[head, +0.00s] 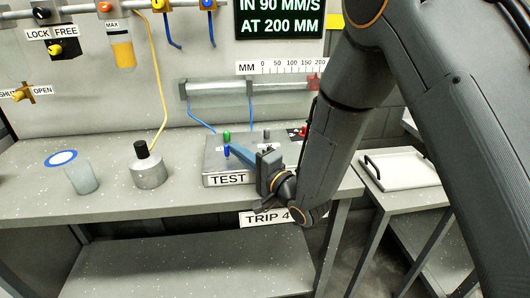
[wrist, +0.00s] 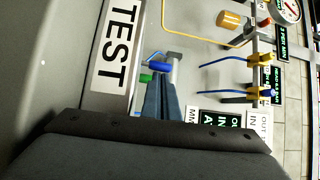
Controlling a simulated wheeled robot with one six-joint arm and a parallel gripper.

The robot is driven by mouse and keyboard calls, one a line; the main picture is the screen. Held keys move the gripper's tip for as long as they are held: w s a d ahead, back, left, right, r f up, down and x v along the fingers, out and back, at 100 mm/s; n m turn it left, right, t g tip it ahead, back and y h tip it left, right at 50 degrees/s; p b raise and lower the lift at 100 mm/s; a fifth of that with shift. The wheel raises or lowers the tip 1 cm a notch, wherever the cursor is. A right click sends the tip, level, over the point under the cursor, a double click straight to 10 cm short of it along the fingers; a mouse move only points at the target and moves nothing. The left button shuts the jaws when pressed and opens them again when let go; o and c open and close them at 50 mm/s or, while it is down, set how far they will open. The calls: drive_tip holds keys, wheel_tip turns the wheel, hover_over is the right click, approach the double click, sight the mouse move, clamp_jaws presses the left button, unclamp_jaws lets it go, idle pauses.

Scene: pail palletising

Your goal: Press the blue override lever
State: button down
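The grey test box (head: 215,168), labelled TEST, sits on the bench and carries the blue lever (head: 227,150) and a green lever (head: 226,136) near its left side. My gripper (head: 234,148) reaches in from the right over the box, its blue-grey fingers close together and holding nothing. The fingertips are right beside the blue lever; I cannot tell whether they touch it. In the wrist view the blue lever (wrist: 159,67) lies just beyond the fingertips (wrist: 160,84), with the green lever (wrist: 146,78) beside it. The lever's base is partly hidden.
A clear cylinder (head: 220,100) with a scale runs behind the box. A white tray (head: 400,170) sits on a side table at right.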

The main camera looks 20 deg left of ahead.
drive_tip(key=shift+s, duration=0.55)
drive_tip(key=shift+d, duration=0.1)
drive_tip(key=v, duration=0.3)
drive_tip(key=f+v, duration=0.1)
drive_tip(key=v, duration=0.2)
drive_tip(key=f+b+v, duration=0.1)
drive_tip(key=v, duration=0.2)
drive_tip(key=shift+d, duration=0.35)
